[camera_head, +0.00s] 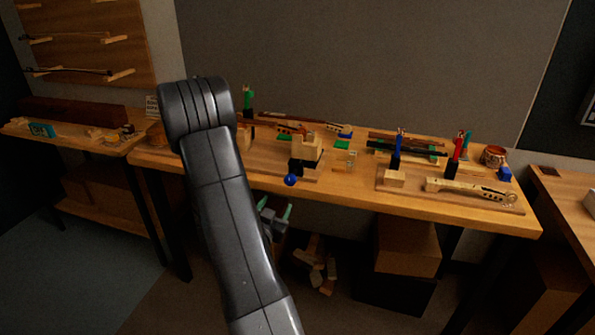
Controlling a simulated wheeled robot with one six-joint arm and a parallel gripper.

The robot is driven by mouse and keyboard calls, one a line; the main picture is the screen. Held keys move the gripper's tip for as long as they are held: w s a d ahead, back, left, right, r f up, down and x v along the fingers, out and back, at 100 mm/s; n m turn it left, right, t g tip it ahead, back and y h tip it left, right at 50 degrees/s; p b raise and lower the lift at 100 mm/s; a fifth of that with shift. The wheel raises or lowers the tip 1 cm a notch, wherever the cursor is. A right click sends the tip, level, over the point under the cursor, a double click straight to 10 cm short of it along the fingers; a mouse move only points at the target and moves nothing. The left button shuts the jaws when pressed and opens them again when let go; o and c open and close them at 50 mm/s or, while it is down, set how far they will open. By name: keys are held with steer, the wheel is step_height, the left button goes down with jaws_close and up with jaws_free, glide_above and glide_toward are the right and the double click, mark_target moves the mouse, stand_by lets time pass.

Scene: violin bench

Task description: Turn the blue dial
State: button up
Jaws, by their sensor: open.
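A round blue knob (290,180), the thing that looks most like the blue dial, sits at the front edge of the workbench (450,208), below a small dark and wooden fixture (305,150). Any marking on it is too small to tell. My gripper (275,209) is below the bench's front edge, just under and left of the knob and apart from it in the picture. Its two pale green fingertips are spread, with nothing visible between them. My arm hides part of the gripper and the bench's left part.
A bin of wood scraps (318,268) and boxes (408,247) are below. Another table (70,140) stands left.

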mark_target(289, 181)
steer(key=p+x, duration=0.1)
steer(key=x, duration=0.3)
steer(key=p+x, duration=0.1)
steer(key=x, duration=0.4)
steer(key=p+x, duration=0.1)
steer(key=x, duration=0.4)
steer(key=shift+d+r, duration=0.15)
steer(key=shift+r, duration=0.05)
steer(key=shift+c, duration=0.3)
